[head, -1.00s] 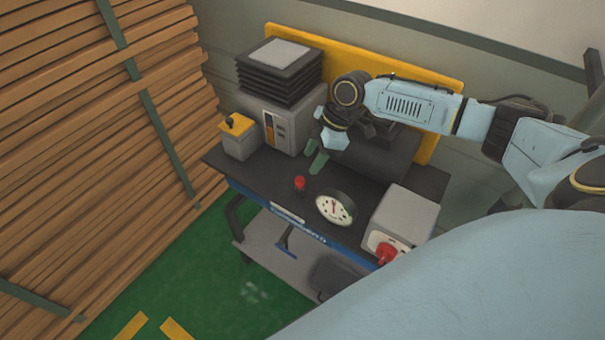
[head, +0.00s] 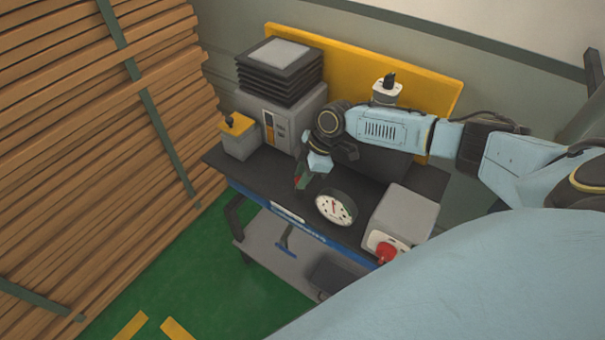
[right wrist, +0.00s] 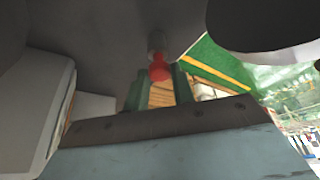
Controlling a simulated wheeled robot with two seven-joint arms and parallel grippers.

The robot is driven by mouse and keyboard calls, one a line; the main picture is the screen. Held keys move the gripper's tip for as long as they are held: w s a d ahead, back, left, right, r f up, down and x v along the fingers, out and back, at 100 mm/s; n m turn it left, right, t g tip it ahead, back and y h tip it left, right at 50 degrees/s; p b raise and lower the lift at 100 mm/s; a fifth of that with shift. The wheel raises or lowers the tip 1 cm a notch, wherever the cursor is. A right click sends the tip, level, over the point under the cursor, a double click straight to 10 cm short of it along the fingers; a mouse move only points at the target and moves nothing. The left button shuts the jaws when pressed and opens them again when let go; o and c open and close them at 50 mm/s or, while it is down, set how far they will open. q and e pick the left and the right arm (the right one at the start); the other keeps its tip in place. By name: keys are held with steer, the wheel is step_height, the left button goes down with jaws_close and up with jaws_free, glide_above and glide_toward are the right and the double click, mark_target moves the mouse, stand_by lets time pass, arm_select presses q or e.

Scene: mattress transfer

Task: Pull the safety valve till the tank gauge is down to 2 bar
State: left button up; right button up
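The safety valve's red knob (head: 297,181) stands at the table's middle, left of the round white tank gauge (head: 336,208). The gauge's red needle points up and slightly left; its numbers are too small to read. The dark tank (head: 362,165) is behind, partly hidden by my right arm. My right gripper (head: 302,180), with green fingers, is down at the knob and hides part of it. In the right wrist view the red knob (right wrist: 158,70) shows at the gap between the fingertips, which stand apart; contact is not clear. My left gripper is not in view.
A grey box with a red switch (head: 386,252) stands right of the gauge. A grey unit (head: 283,118) with stacked black plates and a small yellow-topped box (head: 238,141) stand at the left. A yellow board (head: 430,90) is behind. Stacked planks (head: 90,150) rise at left.

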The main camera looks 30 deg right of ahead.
jaws_close()
steer(key=shift+r+p, duration=0.75)
steer(key=shift+r, duration=0.1)
steer(key=o, duration=0.6)
jaws_free()
steer(key=v, duration=1.3)
steer(key=shift+r+b, duration=0.15)
steer(key=shift+b, duration=0.15)
